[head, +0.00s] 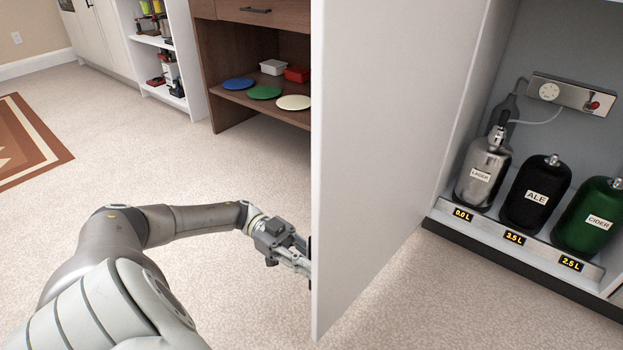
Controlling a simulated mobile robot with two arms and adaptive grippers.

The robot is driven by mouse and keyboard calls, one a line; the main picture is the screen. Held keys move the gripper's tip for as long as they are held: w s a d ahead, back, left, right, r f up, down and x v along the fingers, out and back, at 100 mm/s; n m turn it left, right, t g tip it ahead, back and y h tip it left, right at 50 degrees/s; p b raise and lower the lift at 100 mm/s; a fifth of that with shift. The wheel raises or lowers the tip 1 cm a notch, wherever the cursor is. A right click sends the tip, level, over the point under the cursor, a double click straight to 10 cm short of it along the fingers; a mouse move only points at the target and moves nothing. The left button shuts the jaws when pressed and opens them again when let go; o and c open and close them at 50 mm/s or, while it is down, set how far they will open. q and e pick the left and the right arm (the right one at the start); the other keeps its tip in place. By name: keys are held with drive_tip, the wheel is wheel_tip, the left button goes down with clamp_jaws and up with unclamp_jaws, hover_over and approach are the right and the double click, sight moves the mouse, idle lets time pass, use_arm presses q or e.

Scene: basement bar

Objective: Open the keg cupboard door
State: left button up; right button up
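The keg cupboard door (390,130) is a tall pale panel in the middle of the head view. It stands wide open, swung out from the cupboard, with its inner face towards me. My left gripper (300,260) is at the door's free edge, on its outer side. A small dark part, perhaps the handle, shows at that edge beside the fingers. The fingertips are partly hidden, so I cannot tell whether they grip it. Inside the cupboard stand a silver LAGER keg (483,170), a black ALE keg (536,192) and a green CIDER keg (590,215). My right gripper is out of view.
A brown shelf unit (222,60) with plates and small tubs stands behind the door. A white shelf unit (190,50) is left of it. A patterned rug (35,145) lies at far left. The carpet (170,165) between is clear.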

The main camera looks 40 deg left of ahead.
use_arm(q)
drive_tip(key=shift+o, duration=0.7)
drive_tip(key=shift+r, duration=0.1)
drive_tip(key=shift+a, duration=0.1)
drive_tip(key=a, duration=0.7)
drive_tip(key=shift+s+a, duration=0.15)
drive_tip(key=shift+s, duration=0.15)
